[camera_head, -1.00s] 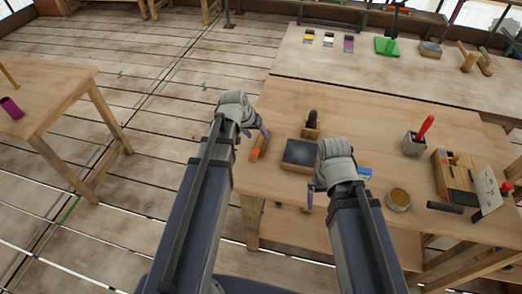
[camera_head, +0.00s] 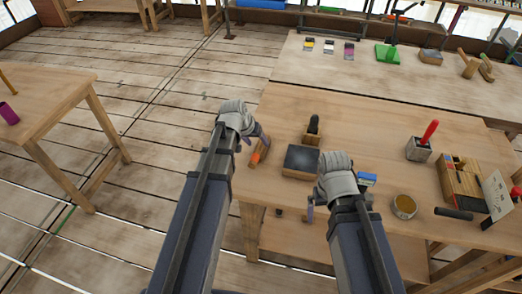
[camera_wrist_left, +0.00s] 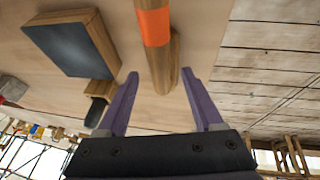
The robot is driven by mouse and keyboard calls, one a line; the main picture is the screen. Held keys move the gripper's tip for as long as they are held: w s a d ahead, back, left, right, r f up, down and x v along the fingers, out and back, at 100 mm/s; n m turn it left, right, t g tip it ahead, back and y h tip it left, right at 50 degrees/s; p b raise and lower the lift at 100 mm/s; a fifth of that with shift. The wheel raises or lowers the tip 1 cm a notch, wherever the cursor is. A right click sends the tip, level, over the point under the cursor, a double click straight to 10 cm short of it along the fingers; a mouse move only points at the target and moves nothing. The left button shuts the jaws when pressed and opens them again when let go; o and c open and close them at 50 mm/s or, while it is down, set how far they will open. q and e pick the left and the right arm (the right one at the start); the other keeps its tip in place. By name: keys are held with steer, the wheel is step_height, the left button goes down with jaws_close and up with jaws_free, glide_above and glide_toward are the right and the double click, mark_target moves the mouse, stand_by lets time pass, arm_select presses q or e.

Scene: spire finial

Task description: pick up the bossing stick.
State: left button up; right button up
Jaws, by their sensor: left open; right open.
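The bossing stick, which I take to be the wooden stick with an orange band (camera_head: 257,157), lies near the left edge of the workbench (camera_head: 390,126). My left gripper (camera_head: 254,139) is open just above and partly over it. In the left wrist view the stick (camera_wrist_left: 156,28) runs down between the two purple fingertips of the open left gripper (camera_wrist_left: 160,77), with space on both sides. My right gripper (camera_head: 317,197) is open and empty over the bench's front edge, apart from the stick.
Right of the stick are a dark-topped block (camera_head: 301,160) and a small wooden holder (camera_head: 312,132). A tin (camera_head: 404,206), a pot with a red handle (camera_head: 419,149) and a wooden tool box (camera_head: 460,177) stand further right.

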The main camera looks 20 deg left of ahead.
mark_target(258, 144)
arm_select(q)
steer(key=b+x, duration=0.3)
steer(key=x, duration=0.1)
steer(key=shift+s, duration=0.1)
steer(key=shift+c, duration=0.2)
jaws_close()
stand_by(0.4)
